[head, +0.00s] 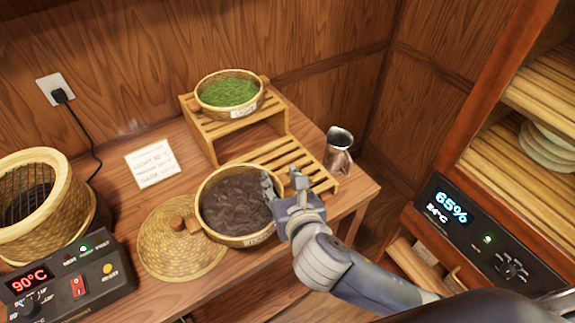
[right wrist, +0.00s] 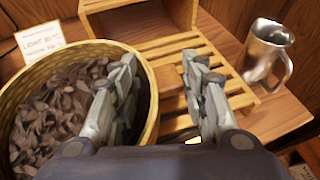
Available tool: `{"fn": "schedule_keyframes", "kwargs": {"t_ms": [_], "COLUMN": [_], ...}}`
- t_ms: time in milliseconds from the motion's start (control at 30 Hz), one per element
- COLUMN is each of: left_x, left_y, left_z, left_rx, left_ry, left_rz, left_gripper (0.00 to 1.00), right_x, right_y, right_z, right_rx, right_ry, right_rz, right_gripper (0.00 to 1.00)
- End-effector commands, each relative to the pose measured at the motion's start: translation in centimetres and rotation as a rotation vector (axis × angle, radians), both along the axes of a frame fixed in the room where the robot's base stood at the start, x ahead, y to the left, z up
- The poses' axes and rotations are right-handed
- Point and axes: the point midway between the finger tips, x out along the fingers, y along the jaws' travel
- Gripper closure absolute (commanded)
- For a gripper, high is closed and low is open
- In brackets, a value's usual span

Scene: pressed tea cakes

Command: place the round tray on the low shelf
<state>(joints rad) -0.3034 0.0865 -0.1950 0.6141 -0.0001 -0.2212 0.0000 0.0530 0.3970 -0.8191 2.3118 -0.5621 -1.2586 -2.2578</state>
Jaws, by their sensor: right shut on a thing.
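The round tray (head: 226,238) is a woven bamboo basket of dark leaves with a small label on its front. It stands level in front of the low shelf (head: 309,168), a slatted wooden step. I cannot tell whether its base touches the table. My right gripper (head: 284,187) is shut on the tray's right rim. In the right wrist view, one finger of the right gripper (right wrist: 163,92) is inside the tray (right wrist: 67,52) and the other outside. The low shelf (right wrist: 235,92) lies beyond, its visible slats bare. My left gripper is not in view.
A tray of green leaves (head: 228,91) stands on the upper shelf (head: 203,127). A metal pitcher (head: 339,150) stands right of the low shelf. A woven lid (head: 170,252) lies left of the held tray. A heater box (head: 75,287) and basket (head: 45,210) are far left.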

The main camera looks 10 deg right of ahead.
Motion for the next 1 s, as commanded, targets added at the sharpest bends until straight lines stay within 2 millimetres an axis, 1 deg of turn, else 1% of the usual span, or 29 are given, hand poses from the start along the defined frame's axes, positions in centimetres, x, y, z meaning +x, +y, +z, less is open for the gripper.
{"fn": "schedule_keyframes", "kwargs": {"t_ms": [33,300,400,500,667,767,833,900,1000], "left_x": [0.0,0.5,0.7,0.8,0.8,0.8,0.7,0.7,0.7], "left_y": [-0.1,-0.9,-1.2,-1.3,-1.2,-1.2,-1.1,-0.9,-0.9], "left_z": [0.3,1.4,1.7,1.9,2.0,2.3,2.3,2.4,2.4], "left_rx": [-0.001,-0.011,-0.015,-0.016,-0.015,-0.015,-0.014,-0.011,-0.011], "left_ry": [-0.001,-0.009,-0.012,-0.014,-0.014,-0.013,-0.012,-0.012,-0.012], "left_rz": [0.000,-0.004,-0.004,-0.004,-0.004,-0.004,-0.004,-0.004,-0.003], "left_gripper": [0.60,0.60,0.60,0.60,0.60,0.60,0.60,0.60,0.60], "right_x": [0.9,6.6,8.5,9.7,10.7,11.7,11.5,11.5,11.6], "right_y": [-0.9,-5.4,-6.8,-7.9,-8.5,-9.4,-9.2,-9.2,-9.2], "right_z": [0.2,-0.4,-0.6,-0.8,-1.1,-1.1,-2.6,-3.7,-4.5], "right_rx": [-0.005,-0.004,-0.002,-0.002,-0.001,-0.001,0.004,0.004,0.002], "right_ry": [-0.004,-0.003,-0.003,-0.003,-0.002,-0.002,0.006,0.004,0.000], "right_rz": [-0.004,-0.006,-0.005,-0.005,-0.002,-0.005,-0.003,-0.003,-0.002], "right_gripper": [0.88,0.88,0.88,0.88,0.88,0.88,0.88,0.88,0.88]}}
